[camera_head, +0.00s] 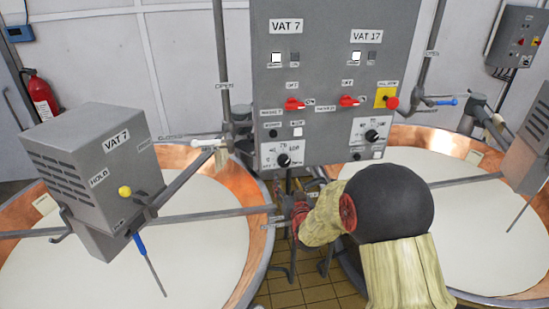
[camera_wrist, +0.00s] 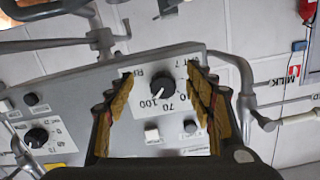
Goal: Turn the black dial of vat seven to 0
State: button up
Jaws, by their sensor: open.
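The black dial of vat seven (camera_head: 284,160) is on a white scale plate at the lower left of the grey control panel, under the VAT 7 label. In the wrist view the dial (camera_wrist: 161,83) shows between my fingers, with numbers such as 70 and 100 beside it. Its exact setting is too small to tell. My gripper (camera_wrist: 163,88) is open, with one finger on each side of the dial in that view; I see no contact. In the head view my gripper (camera_head: 297,203) is small, partly hidden by my arm and just below the panel.
A similar dial for vat 17 (camera_head: 372,136) sits to the right; red switches (camera_head: 294,104) and a red stop button (camera_head: 392,102) are above. Copper vats (camera_head: 262,232) full of white liquid flank the panel. Metal bars and pipes run close to my gripper.

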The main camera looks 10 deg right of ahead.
aim_at(285, 163)
jog(key=shift+t, duration=0.7)
jog(key=shift+w+d+r+p, duration=0.1)
jog(key=shift+w+r+p, duration=0.35)
jog(key=shift+w, duration=0.8)
jog(key=shift+w+d+r+p, duration=0.1)
jog(key=shift+w+r+p, duration=0.15)
jog(key=shift+w+r, duration=0.7)
jog(key=shift+w+r+p, duration=0.3)
jog(key=shift+w+p, duration=0.05)
jog(key=shift+w, duration=1.15)
jog(key=shift+c, duration=1.3)
jog(key=c, duration=0.9)
